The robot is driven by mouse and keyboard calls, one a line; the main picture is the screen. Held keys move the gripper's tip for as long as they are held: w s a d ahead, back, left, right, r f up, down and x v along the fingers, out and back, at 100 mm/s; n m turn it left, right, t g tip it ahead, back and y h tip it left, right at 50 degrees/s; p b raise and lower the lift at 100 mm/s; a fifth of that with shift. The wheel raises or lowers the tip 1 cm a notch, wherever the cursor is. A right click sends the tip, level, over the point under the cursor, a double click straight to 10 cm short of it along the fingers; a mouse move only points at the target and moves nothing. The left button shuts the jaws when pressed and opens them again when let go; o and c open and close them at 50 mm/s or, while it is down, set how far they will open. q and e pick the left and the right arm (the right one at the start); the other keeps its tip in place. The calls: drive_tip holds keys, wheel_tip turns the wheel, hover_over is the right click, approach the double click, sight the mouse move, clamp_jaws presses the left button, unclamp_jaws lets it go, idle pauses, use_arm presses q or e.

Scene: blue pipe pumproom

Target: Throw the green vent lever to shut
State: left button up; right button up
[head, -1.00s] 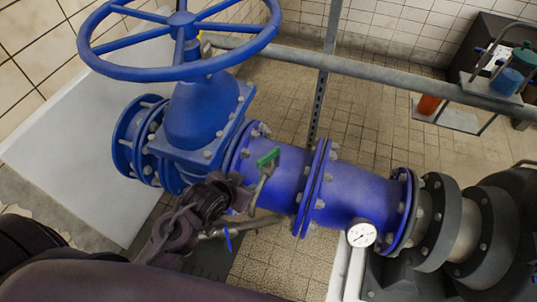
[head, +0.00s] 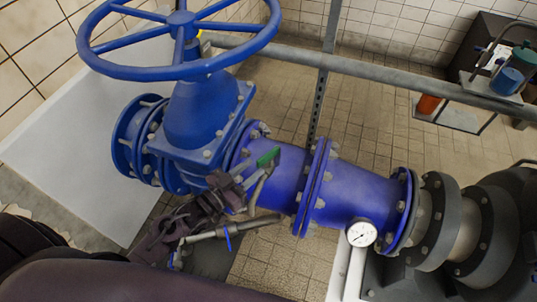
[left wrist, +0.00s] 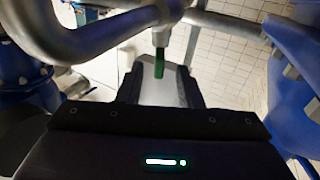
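The green vent lever (head: 268,157) sits on a thin grey vent pipe (head: 257,188) in front of the blue main pipe, right of the big valve body. My left gripper (head: 240,187) is just left of and below the lever, its dark fingers pointing toward it. In the left wrist view, the green lever (left wrist: 159,62) hangs from a grey pipe, in line with the gap between the spread fingers (left wrist: 160,88). The left gripper looks open. I cannot tell whether a finger touches the lever. My right gripper is not in view.
A large blue handwheel (head: 180,72) stands above the valve. A white gauge (head: 361,234) is on the blue pipe (head: 350,190) at right. A grey rail (head: 400,80) crosses behind. A grey pipe with a blue handle (head: 228,237) lies below the gripper.

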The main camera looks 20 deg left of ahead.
sight(278, 148)
use_arm(q)
drive_tip(key=x, duration=0.7)
drive_tip(key=shift+w+d, duration=0.1)
drive_tip(key=shift+w, duration=0.1)
clamp_jaws()
